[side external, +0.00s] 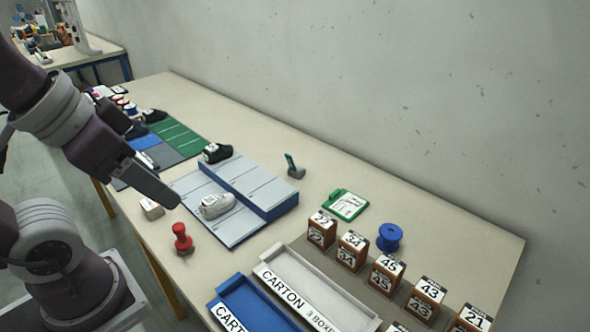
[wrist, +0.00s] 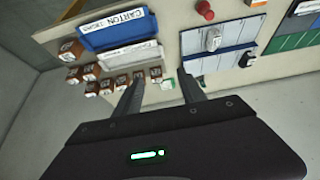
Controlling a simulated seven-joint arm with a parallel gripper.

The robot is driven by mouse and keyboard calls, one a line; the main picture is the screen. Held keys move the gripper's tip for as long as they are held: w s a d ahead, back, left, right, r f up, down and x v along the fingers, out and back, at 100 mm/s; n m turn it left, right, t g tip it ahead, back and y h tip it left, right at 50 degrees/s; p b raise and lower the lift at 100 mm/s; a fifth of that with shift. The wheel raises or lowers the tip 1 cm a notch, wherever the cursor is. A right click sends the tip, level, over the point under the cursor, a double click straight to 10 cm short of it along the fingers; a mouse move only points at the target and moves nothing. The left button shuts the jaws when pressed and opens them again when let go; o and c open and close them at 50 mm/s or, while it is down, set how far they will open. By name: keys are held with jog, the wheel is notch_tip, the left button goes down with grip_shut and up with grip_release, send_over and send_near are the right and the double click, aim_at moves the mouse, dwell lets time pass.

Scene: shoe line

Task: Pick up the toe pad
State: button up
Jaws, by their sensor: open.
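I cannot make out for certain which item is the toe pad. A grey shoe-shaped piece (side external: 217,205) lies on the pale grey and blue panelled board (side external: 235,229); it also shows in the wrist view (wrist: 212,40). A dark shoe (side external: 216,152) with a white label sits at the board's far end, and in the wrist view (wrist: 246,60). My gripper (wrist: 160,82) is open, with nothing seen between its fingers. It is held above the table, apart from these items. In the side view its end (side external: 168,196) appears left of the board.
A red stamp (side external: 182,238) and a small beige block (side external: 151,209) stand near the front edge. Numbered boxes (side external: 321,231), a blue spool (side external: 390,237), a green clipboard (side external: 345,204) and carton trays (side external: 318,292) lie to the right. A green-topped item (side external: 292,165) stands behind the board.

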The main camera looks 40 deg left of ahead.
jog(key=w+a+f+n+y, duration=0.15)
jog(key=w+n, duration=0.25)
jog(key=w, duration=0.6)
jog(key=n+t+h, duration=0.3)
jog(key=n+t, duration=0.2)
jog(key=n, duration=1.7)
send_over(288, 159)
jog(key=s+d, duration=0.8)
jog(key=d, duration=0.1)
jog(key=f, duration=1.8)
jog(key=shift+w+f, duration=0.15)
jog(key=shift+w, duration=0.05)
jog(key=a+f+n+t+y, duration=0.1)
jog(key=a+n, duration=0.1)
jog(key=n, duration=0.2)
jog(key=w+a+f+n+t+y, duration=0.1)
jog(key=a+n, duration=0.2)
jog(key=w+a+f+n+y, duration=0.1)
jog(key=a+n, duration=0.2)
jog(key=n, duration=0.1)
jog(key=shift+w+a+f+n+t, duration=0.1)
jog(key=shift+a+f+n+t, duration=0.05)
jog(key=shift+f+n+t, duration=0.2)
jog(key=x, duration=0.6)
jog(key=shift+w, duration=0.35)
grip_shut()
